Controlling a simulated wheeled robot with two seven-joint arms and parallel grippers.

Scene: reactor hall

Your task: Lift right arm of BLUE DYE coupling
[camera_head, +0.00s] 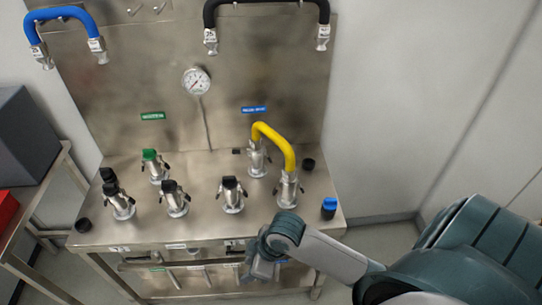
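Several metal couplings stand on the steel bench. A yellow hose (276,139) arches between the rear right coupling (258,160) and the front right coupling (288,190). Small dark lever arms show at the couplings' sides; their exact positions are too small to tell. A blue label (254,110) is on the back panel above the yellow hose, but its text is unreadable, so I cannot tell which coupling is BLUE DYE. My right gripper (262,268) is at the bench's front edge, below the front right coupling and apart from it. Its fingers are unclear. My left gripper is out of view.
A green-capped coupling (155,166) and black-capped ones (231,195) stand left of the yellow hose. A blue cap (329,207) sits at the bench's right corner. Blue (60,13) and black (266,2) hoses hang above. A front rail (190,261) runs near my gripper.

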